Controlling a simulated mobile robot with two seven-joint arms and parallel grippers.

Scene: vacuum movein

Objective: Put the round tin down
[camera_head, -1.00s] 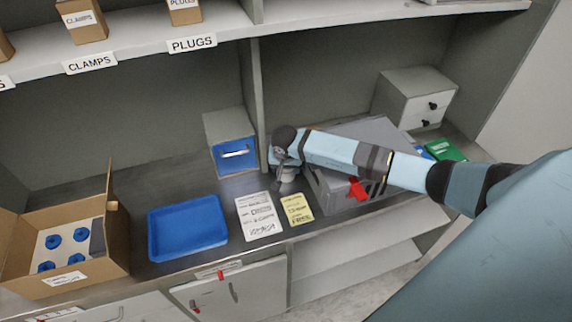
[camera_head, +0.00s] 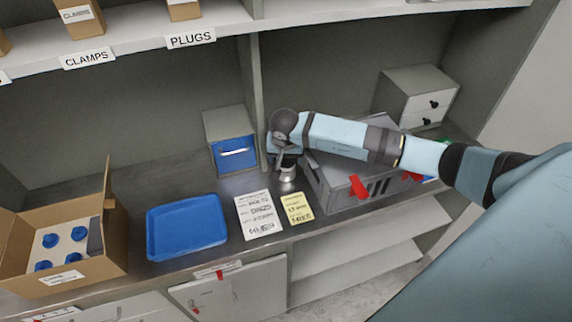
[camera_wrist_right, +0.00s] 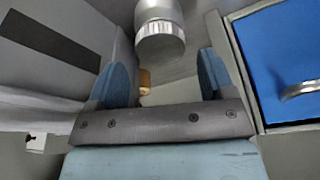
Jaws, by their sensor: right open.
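The round tin (camera_head: 287,177) is a small grey metal cylinder on the workbench, just left of the grey case. My right gripper (camera_head: 284,160) is directly above and behind it in the head view and partly hides it. In the right wrist view the tin (camera_wrist_right: 160,32) shows its ribbed rim beyond the fingertips, and the two blue finger pads of the gripper (camera_wrist_right: 163,68) stand apart with nothing between them. My left gripper is not in view.
A grey case (camera_head: 345,190) with red latches stands right of the tin. A white card (camera_head: 258,214) and a yellow card (camera_head: 297,208) lie in front. A blue tray (camera_head: 186,228) and an open carton (camera_head: 115,235) are further left. A blue-fronted drawer box (camera_head: 235,155) stands behind left.

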